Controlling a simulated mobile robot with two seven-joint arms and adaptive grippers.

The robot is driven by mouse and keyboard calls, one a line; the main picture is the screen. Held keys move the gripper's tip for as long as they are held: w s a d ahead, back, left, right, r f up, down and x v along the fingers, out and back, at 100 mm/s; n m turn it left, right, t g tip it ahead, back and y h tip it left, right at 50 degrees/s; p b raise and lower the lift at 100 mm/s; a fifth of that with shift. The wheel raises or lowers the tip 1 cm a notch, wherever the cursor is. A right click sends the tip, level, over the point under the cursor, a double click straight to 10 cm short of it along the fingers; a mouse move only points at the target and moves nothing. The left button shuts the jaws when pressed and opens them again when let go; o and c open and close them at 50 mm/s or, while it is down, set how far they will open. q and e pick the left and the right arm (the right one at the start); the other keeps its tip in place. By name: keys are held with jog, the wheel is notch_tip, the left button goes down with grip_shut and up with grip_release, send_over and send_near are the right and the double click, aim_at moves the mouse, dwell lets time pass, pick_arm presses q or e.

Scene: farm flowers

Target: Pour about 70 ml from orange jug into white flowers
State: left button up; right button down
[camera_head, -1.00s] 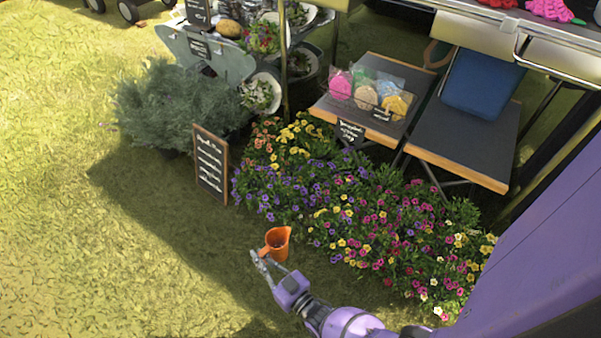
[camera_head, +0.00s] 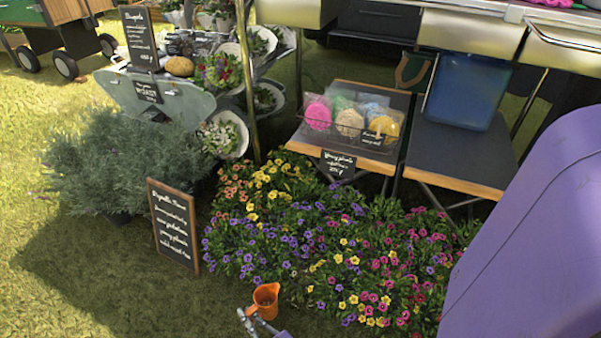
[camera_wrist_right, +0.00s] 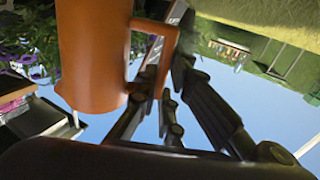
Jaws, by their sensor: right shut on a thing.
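The orange jug (camera_head: 266,297) is upright or nearly so at the bottom of the head view, in front of the flower bed. My right gripper (camera_head: 247,318) is shut on it; most of that arm is out of the picture. In the right wrist view the orange jug (camera_wrist_right: 92,55) fills the upper left, and the fingers of my right gripper (camera_wrist_right: 155,88) are closed at its handle. The jug's contents cannot be made out. The flower bed (camera_head: 330,250) has purple, yellow, pink and orange blooms; I cannot clearly pick out white ones. My left gripper is not in view.
A chalkboard sign (camera_head: 174,226) stands left of the bed, beside a grey-green bush (camera_head: 115,165). Behind the bed are a wooden table (camera_head: 350,170) with bagged goods and a dark bench (camera_head: 460,160). Open grass (camera_head: 100,285) lies at the lower left.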

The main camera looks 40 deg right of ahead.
aim_at(259, 308)
jog(key=shift+d+r, duration=0.1)
jog(key=shift+d, duration=0.05)
jog(key=shift+s+d+r+m, duration=0.15)
jog(key=shift+d+m, duration=0.65)
jog(key=shift+m, duration=0.4)
jog(key=shift+d+r+m, duration=0.65)
jog(key=shift+d+m, duration=0.15)
jog(key=shift+m, duration=0.1)
jog(key=shift+d+r+m, duration=1.6)
jog(key=shift+r+m, duration=0.15)
jog(key=shift+m, duration=0.05)
jog(key=shift+d+r+m, duration=1.55)
jog(key=shift+r+m, duration=0.15)
jog(key=shift+m, duration=0.1)
jog(key=shift+d+r+m, duration=0.85)
jog(key=shift+d+m, duration=0.15)
jog(key=shift+m, duration=0.3)
jog(key=a+f+n, duration=0.2)
jog(key=n, duration=0.1)
jog(key=a+f+n, duration=0.2)
jog(key=f+n, duration=0.1)
jog(key=shift+a, duration=0.25)
